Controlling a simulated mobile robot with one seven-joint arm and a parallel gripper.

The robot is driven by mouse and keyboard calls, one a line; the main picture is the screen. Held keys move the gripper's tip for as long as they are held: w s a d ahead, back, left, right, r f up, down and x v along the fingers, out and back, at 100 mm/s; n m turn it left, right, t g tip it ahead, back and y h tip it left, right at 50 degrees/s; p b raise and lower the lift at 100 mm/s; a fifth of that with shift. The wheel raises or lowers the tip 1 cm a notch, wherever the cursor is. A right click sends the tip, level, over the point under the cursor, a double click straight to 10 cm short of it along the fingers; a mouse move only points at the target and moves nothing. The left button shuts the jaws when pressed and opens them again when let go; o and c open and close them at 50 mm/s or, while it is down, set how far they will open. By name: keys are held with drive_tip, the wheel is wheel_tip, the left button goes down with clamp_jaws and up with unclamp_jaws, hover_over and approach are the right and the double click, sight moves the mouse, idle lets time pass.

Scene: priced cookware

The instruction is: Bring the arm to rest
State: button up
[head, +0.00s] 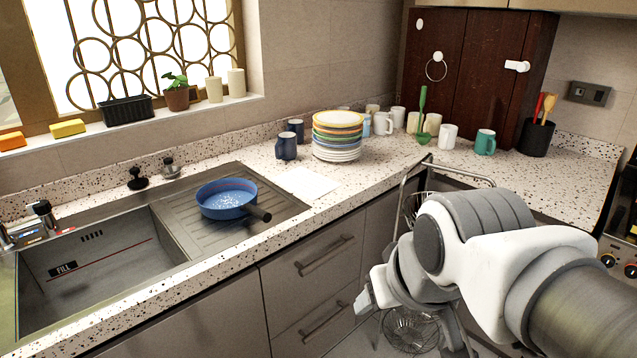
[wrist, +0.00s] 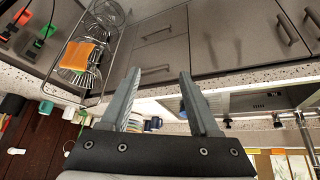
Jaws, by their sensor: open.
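My arm reaches in from the lower right of the head view, bent over the floor in front of the counter. My gripper (wrist: 158,100) shows in the wrist view with its two grey fingers spread apart and nothing between them. In the head view, part of my gripper shows at the left end of the arm, in front of the drawers and apart from the counter. The fingertips are only partly visible there.
A wire basket rack (head: 412,205) stands close behind my arm. The counter holds a blue pan (head: 226,198) beside the sink (head: 95,260), a stack of plates (head: 337,137), several mugs and a utensil holder (head: 536,138). A stove (head: 622,255) is at the right edge.

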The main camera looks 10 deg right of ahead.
drive_tip(key=shift+s+f+m+g, duration=0.15)
drive_tip(key=shift+s+m+g, duration=0.2)
drive_tip(key=shift+s, duration=0.8)
wheel_tip(320, 180, up, 7)
drive_tip(key=p, duration=0.6)
drive_tip(key=shift+p, duration=0.4)
drive_tip(key=shift+f, duration=0.1)
